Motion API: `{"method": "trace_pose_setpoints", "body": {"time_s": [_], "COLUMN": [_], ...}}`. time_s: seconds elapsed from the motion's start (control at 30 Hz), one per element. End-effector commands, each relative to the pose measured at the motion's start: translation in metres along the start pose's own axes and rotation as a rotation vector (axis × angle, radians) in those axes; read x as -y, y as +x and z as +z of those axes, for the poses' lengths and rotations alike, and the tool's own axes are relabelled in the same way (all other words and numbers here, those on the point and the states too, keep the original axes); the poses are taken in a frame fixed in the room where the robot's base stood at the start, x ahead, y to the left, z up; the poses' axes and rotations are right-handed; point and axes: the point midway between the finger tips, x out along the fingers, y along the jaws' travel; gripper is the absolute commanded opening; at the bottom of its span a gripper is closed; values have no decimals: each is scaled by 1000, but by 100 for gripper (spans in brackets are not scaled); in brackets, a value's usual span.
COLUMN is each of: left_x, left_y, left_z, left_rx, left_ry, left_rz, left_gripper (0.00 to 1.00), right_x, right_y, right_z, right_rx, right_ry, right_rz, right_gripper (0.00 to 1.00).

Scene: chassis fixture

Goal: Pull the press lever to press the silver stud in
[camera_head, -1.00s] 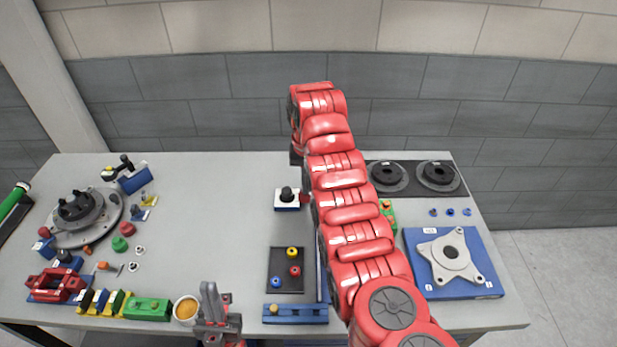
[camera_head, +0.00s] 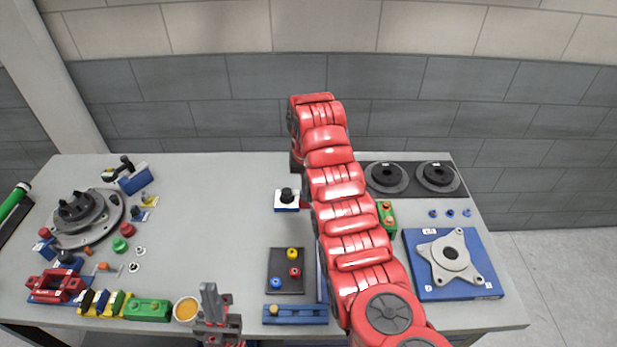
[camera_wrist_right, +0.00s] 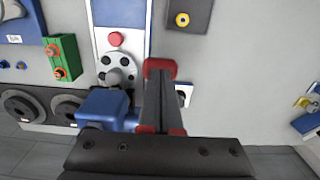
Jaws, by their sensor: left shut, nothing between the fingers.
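The press is mostly hidden behind my right arm in the head view. The right wrist view shows a blue and pale base (camera_wrist_right: 138,40) with a red button, a round grey holed plate (camera_wrist_right: 117,70) with a silver stud-like knob at its middle, and a blue block (camera_wrist_right: 100,108) beside it. My right gripper (camera_wrist_right: 160,82) points its dark fingers at a red grip-like part (camera_wrist_right: 160,66), perhaps the lever's end. The fingers look close together, but their hold on it is unclear. My left gripper (camera_head: 210,297) is shut and empty at the table's front edge.
A dark tray (camera_head: 287,270) with coloured rings lies nearer. A green block (camera_head: 386,216) and a blue plate with a grey flange (camera_head: 480,285) are to the right. The table's middle left is clear.

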Motion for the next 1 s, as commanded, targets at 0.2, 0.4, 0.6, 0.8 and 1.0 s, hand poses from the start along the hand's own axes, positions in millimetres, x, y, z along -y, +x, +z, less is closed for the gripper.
{"method": "trace_pose_setpoints", "body": {"time_s": [0.2, 0.4, 0.6, 0.8, 1.0], "left_x": [0, 0, -1, -1, -1], "left_y": [-1, -6, -12, -11, -12], "left_z": [0, 1, 2, 2, 2], "left_rx": [0, 0, 0, 0, 0], "left_ry": [0, 0, 0, 0, 0], "left_rz": [0, 0, 0, 0, 0], "left_gripper": [0, 0, 0, 0, 0], "right_x": [0, -1, -1, -1, -1], "right_y": [2, 8, 15, 14, 15], "right_z": [0, 0, 0, -1, -1], "right_rx": [1, 0, -1, -2, -2], "right_ry": [0, 1, 1, 2, 2], "right_rz": [1, 0, 0, 0, 1], "right_gripper": [0, 0, 0, 0, 0]}}
